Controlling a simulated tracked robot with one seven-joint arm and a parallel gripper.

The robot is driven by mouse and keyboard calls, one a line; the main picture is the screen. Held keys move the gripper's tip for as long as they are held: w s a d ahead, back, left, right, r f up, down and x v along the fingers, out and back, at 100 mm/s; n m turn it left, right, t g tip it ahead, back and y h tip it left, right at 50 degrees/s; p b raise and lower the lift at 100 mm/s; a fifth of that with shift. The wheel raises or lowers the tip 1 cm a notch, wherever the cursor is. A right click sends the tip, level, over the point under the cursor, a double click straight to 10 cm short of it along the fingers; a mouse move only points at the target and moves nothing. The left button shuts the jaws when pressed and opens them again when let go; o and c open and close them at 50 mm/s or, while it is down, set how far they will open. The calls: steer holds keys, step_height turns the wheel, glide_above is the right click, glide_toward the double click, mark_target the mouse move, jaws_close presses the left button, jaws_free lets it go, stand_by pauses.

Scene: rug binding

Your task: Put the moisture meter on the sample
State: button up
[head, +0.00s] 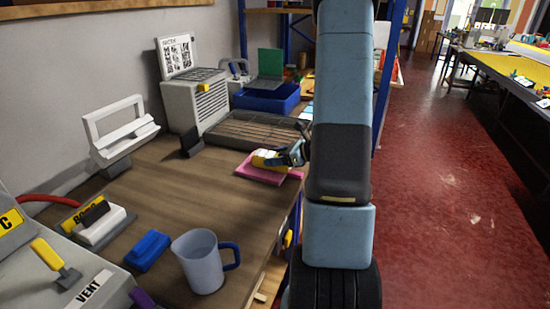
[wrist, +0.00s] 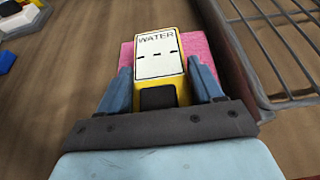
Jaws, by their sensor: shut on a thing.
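The moisture meter (wrist: 158,52) is a yellow block with a white face reading WATER. My gripper (wrist: 165,82) is shut on it, one blue finger on each side, in the wrist view. The pink sample (wrist: 198,43) lies flat below the meter and shows around its far end. In the head view the meter (head: 266,158) is over the pink sample (head: 250,170), with my gripper (head: 290,156) at its right side. I cannot tell whether the meter's underside touches the sample. Part of the sample is hidden under the meter and gripper.
A dark wire rack (head: 255,131) lies just behind the sample. A blue bin (head: 266,98) and a grey machine (head: 205,100) stand farther back. A mug (head: 200,262) and a blue block (head: 148,250) are near the front. Bare wood (head: 185,190) lies left of the sample.

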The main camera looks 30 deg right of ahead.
steer(key=o, duration=1.2)
steer(key=shift+f, duration=0.1)
